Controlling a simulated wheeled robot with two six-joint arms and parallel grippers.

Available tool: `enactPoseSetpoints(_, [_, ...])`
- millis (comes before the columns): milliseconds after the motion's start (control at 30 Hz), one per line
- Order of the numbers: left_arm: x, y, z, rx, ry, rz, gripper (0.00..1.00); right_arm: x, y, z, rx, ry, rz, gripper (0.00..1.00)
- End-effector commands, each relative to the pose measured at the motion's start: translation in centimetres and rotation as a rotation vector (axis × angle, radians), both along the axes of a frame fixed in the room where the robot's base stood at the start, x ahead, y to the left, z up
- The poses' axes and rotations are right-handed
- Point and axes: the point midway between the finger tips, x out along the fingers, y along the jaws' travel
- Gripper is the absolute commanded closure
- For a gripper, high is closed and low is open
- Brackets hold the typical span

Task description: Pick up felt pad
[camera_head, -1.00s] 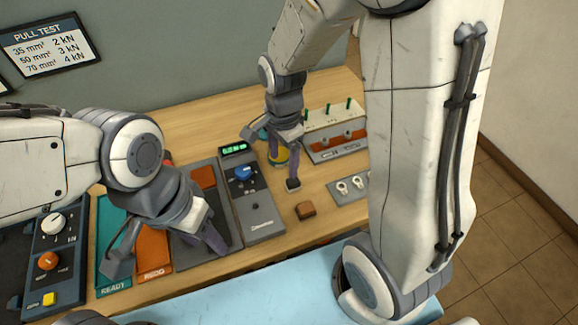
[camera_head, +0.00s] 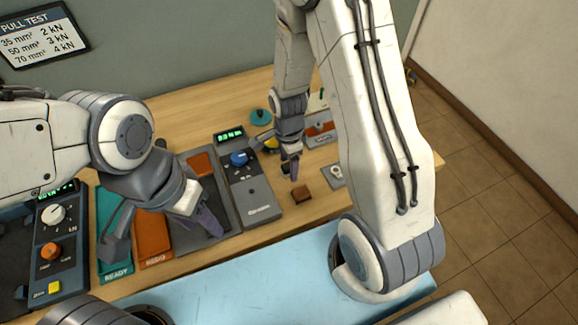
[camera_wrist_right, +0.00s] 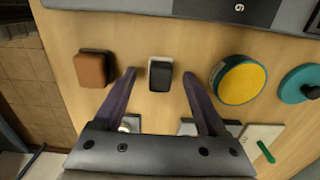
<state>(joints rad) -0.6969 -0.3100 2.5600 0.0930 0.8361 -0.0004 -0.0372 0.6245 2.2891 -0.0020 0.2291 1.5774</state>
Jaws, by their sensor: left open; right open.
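A small block with a dark grey face and a pale end, which I take for the felt pad (camera_wrist_right: 160,77), lies on the wooden bench in the right wrist view. My right gripper (camera_wrist_right: 159,86) is open, with its purple fingers pointing at the bench and the pad showing between their tips. No contact with the pad is visible. In the head view this gripper (camera_head: 290,168) is low over the bench and largely hides the pad. My left gripper (camera_head: 208,221) is open and empty above a dark grey tray (camera_head: 228,213).
A brown block (camera_wrist_right: 93,68) lies left of the pad in the wrist view; a yellow-topped round thing (camera_wrist_right: 238,80) and a teal disc (camera_wrist_right: 299,84) lie right. A grey meter with a blue knob (camera_head: 240,158) stands nearby. READY and REDO panels (camera_head: 152,238) lie at left.

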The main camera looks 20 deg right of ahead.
Motion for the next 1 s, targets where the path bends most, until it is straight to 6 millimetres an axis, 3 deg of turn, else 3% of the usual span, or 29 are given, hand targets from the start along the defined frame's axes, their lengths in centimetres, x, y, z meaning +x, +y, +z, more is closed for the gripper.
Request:
enactPoseSetpoints(267, [0.0, 0.0, 0.0, 0.000, 0.000, 0.000, 0.50, 0.0, 0.0, -0.5, 0.000, -0.002, 0.001, 0.25])
enactPoseSetpoints(300, [0.0, 0.0, 0.0, 0.000, 0.000, 0.000, 0.50, 0.0, 0.0, -0.5, 0.000, -0.002, 0.001, 0.29])
enactPoseSetpoints(500, [0.0, 0.0, 0.0, 0.000, 0.000, 0.000, 0.50, 0.0, 0.0, -0.5, 0.000, -0.002, 0.001, 1.00])
enactPoseSetpoints(833, [0.0, 0.0, 0.0, 0.000, 0.000, 0.000, 0.50, 0.1, 0.0, -0.4, 0.000, -0.002, 0.001, 1.00])
enactPoseSetpoints(1000, [0.0, 0.0, -0.2, 0.000, 0.000, 0.000, 0.50, 0.1, 0.1, 0.7, 0.000, -0.005, 0.002, 1.00])
